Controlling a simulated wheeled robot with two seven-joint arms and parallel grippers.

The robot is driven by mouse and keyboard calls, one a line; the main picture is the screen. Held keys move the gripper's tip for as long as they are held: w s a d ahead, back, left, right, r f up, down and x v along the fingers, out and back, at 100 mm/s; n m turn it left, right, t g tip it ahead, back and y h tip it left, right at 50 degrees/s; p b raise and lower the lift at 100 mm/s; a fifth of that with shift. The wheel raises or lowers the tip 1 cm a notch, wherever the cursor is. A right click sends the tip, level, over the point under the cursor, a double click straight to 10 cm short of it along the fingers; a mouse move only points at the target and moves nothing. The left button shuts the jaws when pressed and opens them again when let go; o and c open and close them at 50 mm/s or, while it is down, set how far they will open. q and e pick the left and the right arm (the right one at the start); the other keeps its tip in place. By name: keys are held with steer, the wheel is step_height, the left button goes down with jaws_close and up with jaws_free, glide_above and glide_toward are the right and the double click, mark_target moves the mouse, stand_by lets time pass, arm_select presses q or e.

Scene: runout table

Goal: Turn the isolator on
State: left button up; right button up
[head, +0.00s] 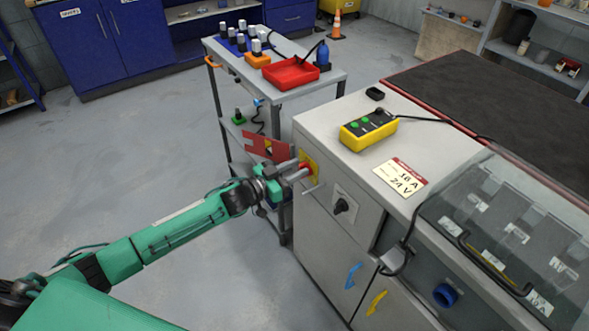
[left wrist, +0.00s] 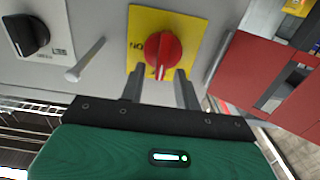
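The isolator is a red rotary knob (left wrist: 160,48) on a yellow plate (left wrist: 194,20) on the grey cabinet. Its white mark points down in the left wrist view, and lettering that seems to read ON, upside down, is left of the knob. In the head view the yellow plate (head: 312,161) is partly hidden by my gripper. My left gripper (left wrist: 159,75) is open, its two fingers apart at the knob's lower edge, one towards each side. I cannot tell whether they touch it. It also shows in the head view (head: 296,171). My right gripper is not in view.
A red slotted plate (head: 267,147) stands close beside my left gripper. A metal rod (left wrist: 85,60) and a black knob (left wrist: 29,35) are near the isolator. A trolley (head: 290,96) with a red tray (head: 291,73) stands behind. A yellow button box (head: 368,130) is on the cabinet (head: 322,120).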

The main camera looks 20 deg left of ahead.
mark_target(310, 174)
arm_select(q)
jaws_close()
steer(key=shift+m, duration=0.3)
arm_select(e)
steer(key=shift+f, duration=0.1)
arm_select(q)
steer(key=shift+s+d+m+p, duration=0.2)
steer(key=shift+m+p, duration=0.2)
steer(key=shift+m, duration=0.6)
steer(key=shift+s+d+f+m+b, duration=0.2)
steer(key=shift+f+m+b, duration=0.15)
steer(key=shift+m, duration=2.2)
steer(key=shift+s+d+f+m+b, duration=0.15)
steer(key=shift+d+f+m+b, duration=0.15)
steer(key=shift+m, duration=2.2)
steer(key=shift+s+d+f+m+b, duration=0.15)
steer(key=shift+f+m+b, duration=0.2)
steer(key=shift+m, duration=2.2)
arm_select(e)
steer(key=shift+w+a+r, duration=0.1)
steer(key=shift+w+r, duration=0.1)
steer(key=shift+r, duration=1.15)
arm_select(q)
steer(key=shift+f, duration=0.1)
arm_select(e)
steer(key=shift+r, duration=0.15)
